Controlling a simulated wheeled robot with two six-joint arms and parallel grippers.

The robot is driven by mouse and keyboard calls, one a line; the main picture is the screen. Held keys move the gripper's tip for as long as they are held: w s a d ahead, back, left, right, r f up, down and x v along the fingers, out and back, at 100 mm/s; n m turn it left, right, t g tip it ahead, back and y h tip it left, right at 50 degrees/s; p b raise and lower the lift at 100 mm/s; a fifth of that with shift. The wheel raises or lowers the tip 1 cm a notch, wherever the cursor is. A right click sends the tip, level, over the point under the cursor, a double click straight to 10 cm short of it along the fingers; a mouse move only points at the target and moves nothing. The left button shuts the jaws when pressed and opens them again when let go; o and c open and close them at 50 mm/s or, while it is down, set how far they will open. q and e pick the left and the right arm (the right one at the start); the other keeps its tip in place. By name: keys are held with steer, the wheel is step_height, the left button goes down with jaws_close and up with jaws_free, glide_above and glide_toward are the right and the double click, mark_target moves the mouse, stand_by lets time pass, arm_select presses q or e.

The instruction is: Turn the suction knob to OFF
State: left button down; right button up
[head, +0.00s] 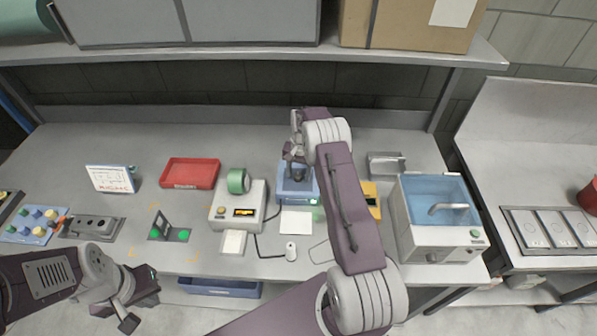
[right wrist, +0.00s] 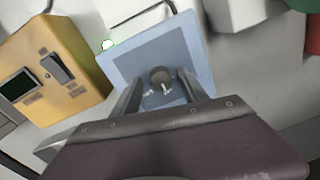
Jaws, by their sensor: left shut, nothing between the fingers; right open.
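A blue box (head: 299,192) stands mid-bench, with a white sheet at its front. In the right wrist view its light-blue face (right wrist: 122,62) carries a dark round knob (right wrist: 160,76). Small pale marks lie beside the knob; I cannot read them or tell the setting. My right gripper (head: 291,155) is over the blue box and partly hides it. In the right wrist view the right gripper (right wrist: 160,88) is open, its fingers on either side of the knob; contact is not clear. My left gripper (head: 131,312) is shut and empty at the lower left, off the bench front.
A yellow box (head: 371,199) with a switch stands close right of the blue box. A red tray (head: 190,173) and a water bath (head: 437,207) stand further out. A shelf (head: 250,54) runs above.

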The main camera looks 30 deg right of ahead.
jaws_close()
steer(key=shift+f, duration=0.1)
steer(key=shift+w+n+b, duration=0.1)
steer(key=shift+n+b, duration=0.6)
steer(key=shift+n, duration=0.3)
steer(key=n+b, duration=0.1)
steer(key=n, duration=0.1)
steer(key=shift+n, duration=0.3)
steer(key=n+b, duration=0.1)
steer(key=n, duration=0.2)
steer(key=shift+n, duration=0.3)
steer(key=shift+w+n+g, duration=0.1)
steer(key=shift+n+g, duration=0.2)
steer(key=shift+n, duration=1.5)
